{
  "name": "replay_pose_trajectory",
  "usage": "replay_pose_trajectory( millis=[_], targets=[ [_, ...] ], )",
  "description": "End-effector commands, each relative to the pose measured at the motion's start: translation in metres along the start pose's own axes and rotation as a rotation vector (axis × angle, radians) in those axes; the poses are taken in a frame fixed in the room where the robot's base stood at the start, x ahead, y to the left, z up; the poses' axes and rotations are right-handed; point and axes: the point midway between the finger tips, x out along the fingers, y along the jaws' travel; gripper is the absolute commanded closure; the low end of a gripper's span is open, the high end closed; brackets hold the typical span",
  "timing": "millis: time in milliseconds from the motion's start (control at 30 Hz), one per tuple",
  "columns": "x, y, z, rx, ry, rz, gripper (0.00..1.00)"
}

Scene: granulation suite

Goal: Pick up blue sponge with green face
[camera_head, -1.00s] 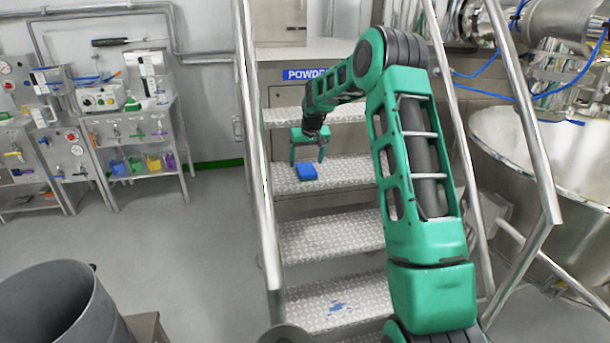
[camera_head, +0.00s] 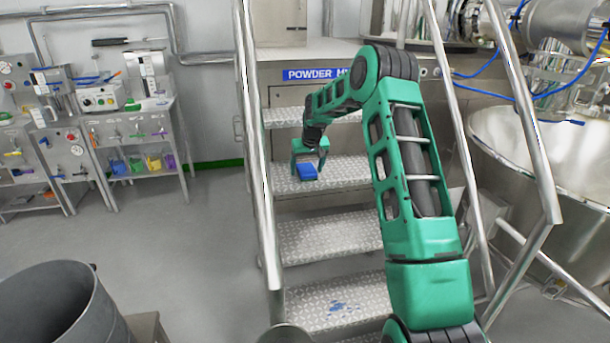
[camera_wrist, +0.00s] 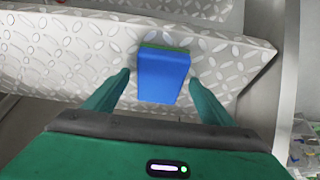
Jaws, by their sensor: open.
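The blue sponge (camera_head: 307,172) lies on a metal stair tread, seen in the head view. In the wrist view the sponge (camera_wrist: 163,75) shows its blue side, with a thin green face along its far edge. My gripper (camera_head: 309,171) is over the tread with its fingers pointing down at the sponge. In the wrist view the open gripper (camera_wrist: 160,78) has one finger on either side of the sponge, with a gap visible on both sides. It holds nothing.
The patterned tread (camera_head: 345,172) is part of a staircase with metal handrails (camera_head: 257,150) on both sides. A large steel vessel (camera_head: 540,160) stands at the right. A grey bin (camera_head: 60,305) is at the lower left, and a rack with coloured bins (camera_head: 145,163) is by the wall.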

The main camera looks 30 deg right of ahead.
Motion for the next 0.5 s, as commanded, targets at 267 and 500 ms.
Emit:
replay_pose_trajectory(
  millis=[267, 500],
  targets=[
    [0.0023, -0.0003, 0.0010, 0.000, 0.000, 0.000, 0.45],
    [0.0023, 0.0000, 0.0012, 0.000, -0.001, 0.000, 0.70]
  ],
)
